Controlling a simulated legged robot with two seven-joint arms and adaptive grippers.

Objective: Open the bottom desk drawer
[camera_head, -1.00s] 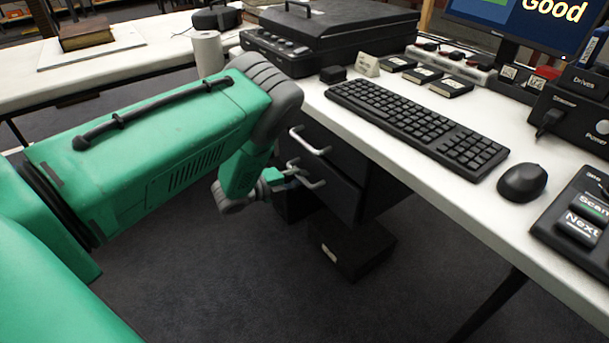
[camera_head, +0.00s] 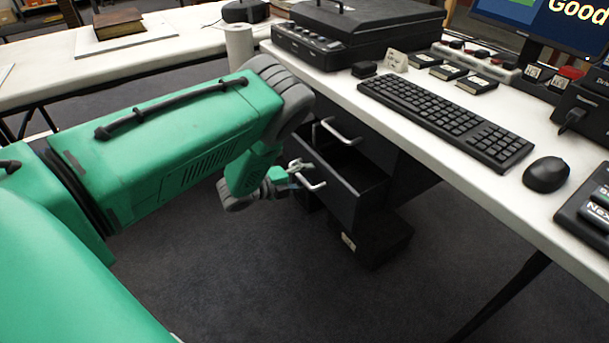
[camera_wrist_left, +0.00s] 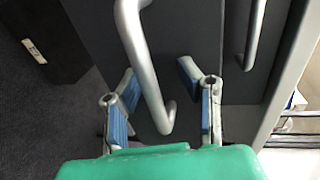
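The bottom drawer (camera_head: 338,203) of the black desk unit is pulled out, and its dark interior shows from above in the head view. Its silver bar handle (camera_head: 317,186) is at my left gripper (camera_head: 297,172). In the left wrist view, the left gripper (camera_wrist_left: 157,82) has its blue-padded fingers apart, one on each side of the bottom handle (camera_wrist_left: 143,60), with gaps between the pads and the bar. The upper drawer's handle (camera_head: 341,131) is above and also shows in the wrist view (camera_wrist_left: 255,35). My right gripper is out of view.
A black box with a white label (camera_head: 378,243) is on the floor below the drawer. The white desk (camera_head: 440,140) above holds a keyboard (camera_head: 445,120), mouse (camera_head: 546,174) and black case (camera_head: 355,35). The carpet in front is clear.

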